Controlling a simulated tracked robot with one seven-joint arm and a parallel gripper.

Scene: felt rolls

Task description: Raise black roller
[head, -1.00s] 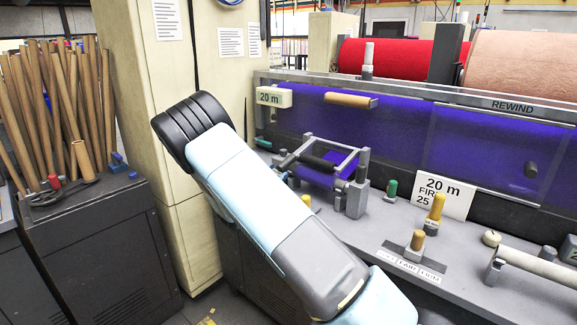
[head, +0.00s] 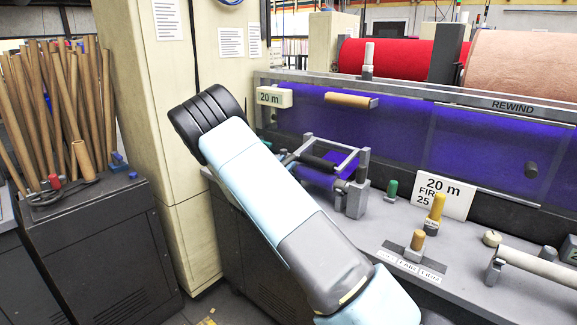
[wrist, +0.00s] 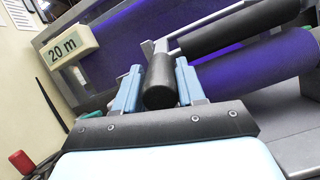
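The black roller (head: 319,163) lies across a grey hinged frame (head: 345,160) on the bench. In the wrist view the roller (wrist: 240,28) runs across the upper right, above purple felt. A short black handle (wrist: 160,82) on a grey bar shows there too. My gripper (wrist: 159,84) has one blue finger on each side of this handle, close to it. The fingers look open around it; firm contact cannot be made out. In the head view my arm hides most of the gripper.
A "20 m" sign box (head: 274,97) is on the machine at left. Green (head: 391,189) and yellow (head: 436,210) knobs stand on the bench right of the frame. A cream cabinet (head: 165,130) is close to my arm's left.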

